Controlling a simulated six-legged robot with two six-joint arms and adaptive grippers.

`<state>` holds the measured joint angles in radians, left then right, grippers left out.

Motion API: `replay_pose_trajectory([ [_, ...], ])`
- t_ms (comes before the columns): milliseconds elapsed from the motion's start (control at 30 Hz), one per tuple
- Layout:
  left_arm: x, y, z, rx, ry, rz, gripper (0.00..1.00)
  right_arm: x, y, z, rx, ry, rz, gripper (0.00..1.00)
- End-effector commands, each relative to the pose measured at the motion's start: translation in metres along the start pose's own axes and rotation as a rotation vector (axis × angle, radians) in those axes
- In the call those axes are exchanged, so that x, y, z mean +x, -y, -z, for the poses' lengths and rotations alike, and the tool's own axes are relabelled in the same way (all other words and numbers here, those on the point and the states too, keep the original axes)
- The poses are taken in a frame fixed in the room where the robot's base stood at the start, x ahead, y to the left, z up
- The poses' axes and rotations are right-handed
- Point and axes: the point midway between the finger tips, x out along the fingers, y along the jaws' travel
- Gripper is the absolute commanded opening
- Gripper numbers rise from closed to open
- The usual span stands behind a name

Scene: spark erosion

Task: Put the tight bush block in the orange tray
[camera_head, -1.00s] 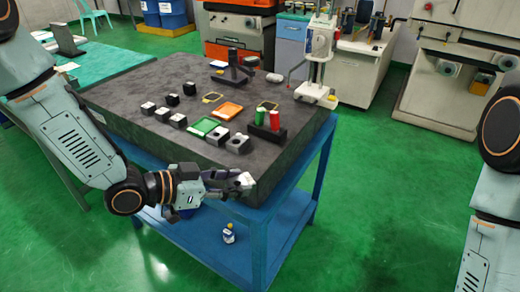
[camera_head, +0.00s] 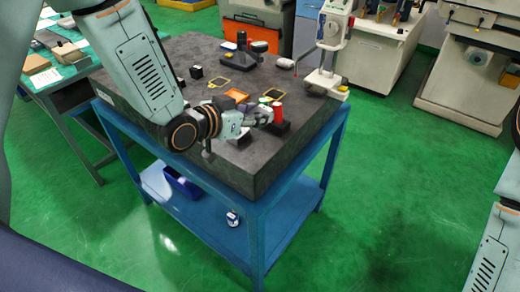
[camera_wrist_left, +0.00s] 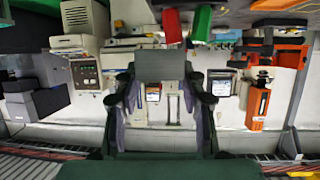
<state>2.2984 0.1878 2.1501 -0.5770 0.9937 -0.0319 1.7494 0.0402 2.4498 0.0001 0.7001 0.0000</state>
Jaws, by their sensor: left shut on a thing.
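My left gripper (camera_head: 262,115) is over the near part of the dark table top, beside the red cylinder in the picture. In the left wrist view a grey block (camera_wrist_left: 160,64) sits between its two fingers (camera_wrist_left: 160,95), and the gripper is shut on it. The block is hard to make out in the head view, and its bush fit cannot be read. My right gripper is out of view.
A red cylinder (camera_head: 278,113) stands in a black holder (camera_head: 281,127) close to the gripper. A yellow-edged frame (camera_head: 272,96) and another (camera_head: 219,82) lie near the tray. A black cube (camera_head: 196,72) stands farther back. A stand (camera_head: 328,55) rises at the right corner.

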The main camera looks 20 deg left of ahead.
Motion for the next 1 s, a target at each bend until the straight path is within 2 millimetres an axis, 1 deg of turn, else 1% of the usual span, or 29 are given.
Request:
replay_pose_trajectory([
  [33,-0.001,0.001,0.003,0.000,-0.005,0.002,0.00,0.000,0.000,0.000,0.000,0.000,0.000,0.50],
  [233,-0.002,0.000,0.002,-0.001,-0.004,0.001,0.00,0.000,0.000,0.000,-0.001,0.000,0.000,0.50],
  [333,-0.001,0.000,-0.003,-0.001,-0.002,0.001,0.00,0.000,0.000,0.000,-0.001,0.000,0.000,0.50],
  [600,0.017,0.000,-0.042,0.000,0.000,-0.001,0.00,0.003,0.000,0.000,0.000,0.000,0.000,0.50],
  [800,0.025,0.000,-0.055,0.000,-0.002,0.000,0.00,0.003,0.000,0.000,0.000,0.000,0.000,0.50],
  [1000,0.035,-0.001,-0.080,0.000,-0.001,-0.001,0.00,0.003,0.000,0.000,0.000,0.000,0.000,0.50],
])
